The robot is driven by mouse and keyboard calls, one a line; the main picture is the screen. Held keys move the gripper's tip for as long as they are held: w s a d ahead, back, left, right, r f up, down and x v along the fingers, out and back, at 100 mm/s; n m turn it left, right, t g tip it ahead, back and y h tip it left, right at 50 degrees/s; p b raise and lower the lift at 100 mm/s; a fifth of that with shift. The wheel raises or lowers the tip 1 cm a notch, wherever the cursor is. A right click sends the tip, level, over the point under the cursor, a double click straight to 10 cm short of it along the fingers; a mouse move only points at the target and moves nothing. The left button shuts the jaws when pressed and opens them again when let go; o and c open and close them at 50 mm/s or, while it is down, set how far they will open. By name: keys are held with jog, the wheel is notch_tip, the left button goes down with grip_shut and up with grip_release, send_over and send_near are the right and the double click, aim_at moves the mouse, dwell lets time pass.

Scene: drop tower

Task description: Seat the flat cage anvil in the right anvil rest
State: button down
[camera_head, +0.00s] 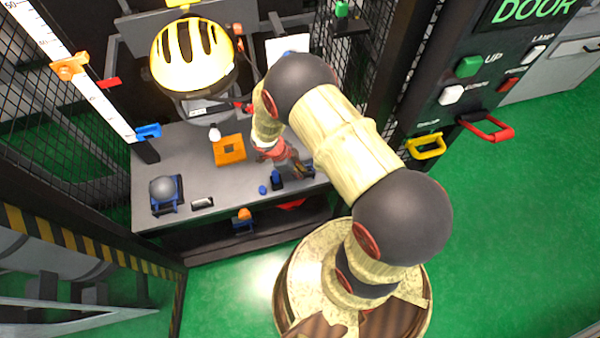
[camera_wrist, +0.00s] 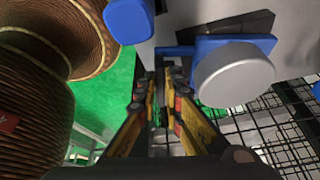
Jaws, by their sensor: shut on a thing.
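The flat cage anvil (camera_wrist: 235,76) shows in the wrist view as a flat grey disc on a blue base, just right of the fingertips. My gripper (camera_wrist: 163,88) has its fingers drawn close together around a narrow blue part that seems to belong to that base; the exact contact is hard to see. In the head view my gripper (camera_head: 302,172) is low over the right end of the grey bench (camera_head: 160,145), and my arm hides the disc. I cannot clearly make out the right anvil rest; a dark piece (camera_wrist: 248,22) shows behind the blue base.
A grey ball on a blue stand (camera_head: 163,190) is at the bench's left. A blue block (camera_head: 277,178) and small blue knob (camera_head: 262,189) sit beside my gripper. Mesh walls flank the bench.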

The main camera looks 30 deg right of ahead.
jog(key=shift+w+r, duration=0.1)
jog(key=c, duration=1.8)
grip_release()
jog(key=shift+c, duration=0.2)
jog(key=shift+s, duration=0.2)
jog(key=v, duration=1.2)
jog(key=shift+w+d, duration=0.1)
